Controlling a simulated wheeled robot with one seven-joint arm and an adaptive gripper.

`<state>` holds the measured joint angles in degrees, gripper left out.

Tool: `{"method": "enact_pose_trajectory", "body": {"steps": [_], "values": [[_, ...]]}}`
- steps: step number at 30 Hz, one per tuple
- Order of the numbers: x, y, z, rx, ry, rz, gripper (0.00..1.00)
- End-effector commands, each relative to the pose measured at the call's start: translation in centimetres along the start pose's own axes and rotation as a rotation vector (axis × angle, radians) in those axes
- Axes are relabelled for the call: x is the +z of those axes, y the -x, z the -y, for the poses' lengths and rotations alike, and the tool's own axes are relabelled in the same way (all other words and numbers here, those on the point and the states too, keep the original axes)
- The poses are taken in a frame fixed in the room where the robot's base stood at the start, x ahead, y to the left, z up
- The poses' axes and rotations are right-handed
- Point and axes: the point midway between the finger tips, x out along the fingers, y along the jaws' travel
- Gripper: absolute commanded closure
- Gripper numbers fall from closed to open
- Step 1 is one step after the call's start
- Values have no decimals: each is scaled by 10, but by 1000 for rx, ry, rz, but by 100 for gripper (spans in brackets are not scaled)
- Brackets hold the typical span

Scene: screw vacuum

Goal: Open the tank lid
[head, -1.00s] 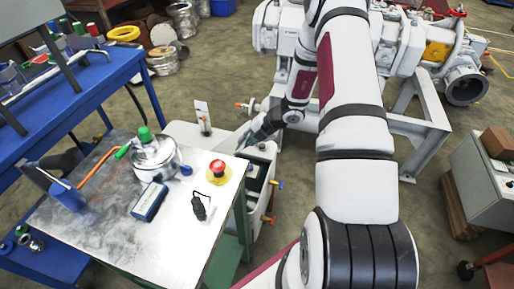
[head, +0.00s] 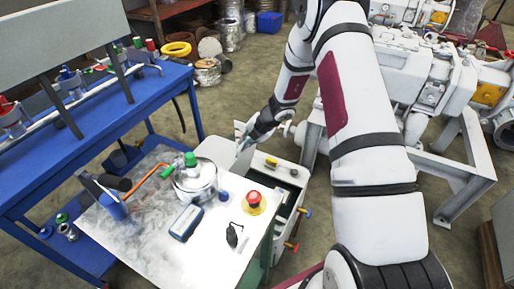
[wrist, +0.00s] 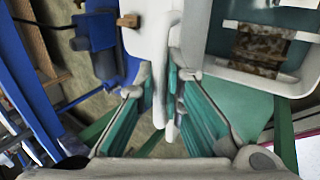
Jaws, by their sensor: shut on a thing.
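The white tank (head: 298,197) stands on the floor right of the steel-topped table. Its top is open on the right side, with a dark inside; the wrist view also shows the opening, with a brown patch inside and a pale rim (wrist: 298,88). The pale tank lid (wrist: 153,45) is seen nearly edge-on in the wrist view, standing steeply up beside the opening. My gripper (wrist: 166,100) is shut on the lid's edge, its teal fingers on either side. In the head view my gripper (head: 245,140) is small, behind the tank's opening, and its grip is hard to see.
The table holds a metal pot (head: 195,182), a blue meter (head: 186,222) and a red stop button (head: 253,198). A blue workbench (head: 150,95) is at the left. White pump machinery (head: 425,75) stands at the right behind my arm.

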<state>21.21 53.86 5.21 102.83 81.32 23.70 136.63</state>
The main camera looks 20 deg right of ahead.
Motion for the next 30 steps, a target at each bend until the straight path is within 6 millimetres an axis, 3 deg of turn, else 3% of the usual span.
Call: {"method": "enact_pose_trajectory", "body": {"steps": [3,9,27,28,30], "values": [[0,-10,-23,2,9,1,100],[1,-21,-45,2,6,1,100],[1,-25,-56,2,4,2,100],[1,-25,-56,2,4,2,87],[1,-25,-56,2,3,2,71]]}}
